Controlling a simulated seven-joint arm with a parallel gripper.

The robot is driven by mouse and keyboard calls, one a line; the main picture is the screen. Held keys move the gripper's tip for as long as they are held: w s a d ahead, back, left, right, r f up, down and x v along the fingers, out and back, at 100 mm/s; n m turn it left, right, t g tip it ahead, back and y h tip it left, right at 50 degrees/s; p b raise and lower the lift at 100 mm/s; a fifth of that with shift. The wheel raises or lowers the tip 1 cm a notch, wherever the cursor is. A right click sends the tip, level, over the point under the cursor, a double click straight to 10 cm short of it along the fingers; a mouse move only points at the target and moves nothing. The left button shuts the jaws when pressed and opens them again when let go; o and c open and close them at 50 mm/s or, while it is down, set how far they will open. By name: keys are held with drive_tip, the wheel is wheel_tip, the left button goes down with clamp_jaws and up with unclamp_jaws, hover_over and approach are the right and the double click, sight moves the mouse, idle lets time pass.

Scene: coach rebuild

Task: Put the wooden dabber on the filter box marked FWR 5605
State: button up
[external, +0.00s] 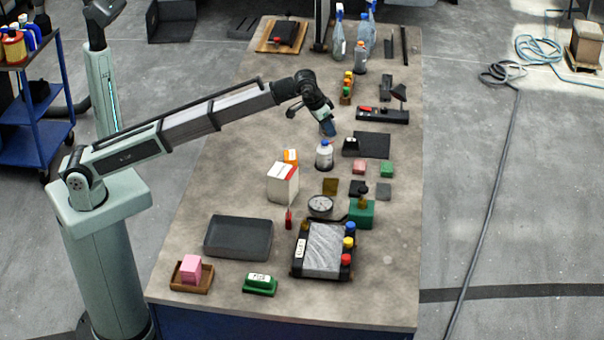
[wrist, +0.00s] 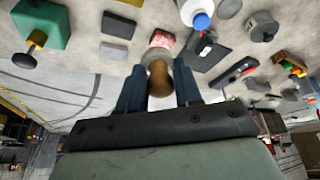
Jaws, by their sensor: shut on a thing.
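My gripper (external: 328,128) is above the middle of the table, over the area by the white bottle with a blue cap (external: 324,155). In the wrist view my gripper (wrist: 159,70) has its two blue fingers on either side of the wooden dabber (wrist: 158,80), a brown rounded knob with a paler end. It is shut on the dabber and holds it clear of the table. The dabber cannot be made out in the external view. A white box with red on top (external: 283,186) stands left of and nearer than the bottle; its marking is too small to read.
A round gauge (external: 320,205) and a grey tray (external: 238,237) are nearer. The table's left middle is clear.

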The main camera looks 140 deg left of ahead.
drive_tip(key=w+d+r+m, duration=0.1)
drive_tip(key=d+r, duration=0.1)
drive_tip(key=d, duration=0.3)
drive_tip(key=w+d+r, duration=0.2)
drive_tip(key=d, duration=0.3)
drive_tip(key=m, duration=0.1)
hover_over(288, 170)
drive_tip(key=d, duration=0.2)
drive_tip(key=f, duration=0.2)
drive_tip(key=shift+t, duration=0.4)
drive_tip(key=shift+s+a+f, duration=0.1)
drive_tip(key=shift+s+f, duration=0.05)
drive_tip(key=shift+f, duration=1.4)
drive_tip(key=shift+s+a+f, duration=0.1)
drive_tip(key=shift+f, duration=1.45)
drive_tip(key=shift+s+a+f, duration=0.1)
drive_tip(key=shift+s+f, duration=0.05)
drive_tip(key=shift+f, duration=1.4)
drive_tip(key=shift+d+f, duration=0.1)
drive_tip(key=o, duration=1)
drive_tip(key=v, duration=1.2)
drive_tip(key=shift+r, duration=0.2)
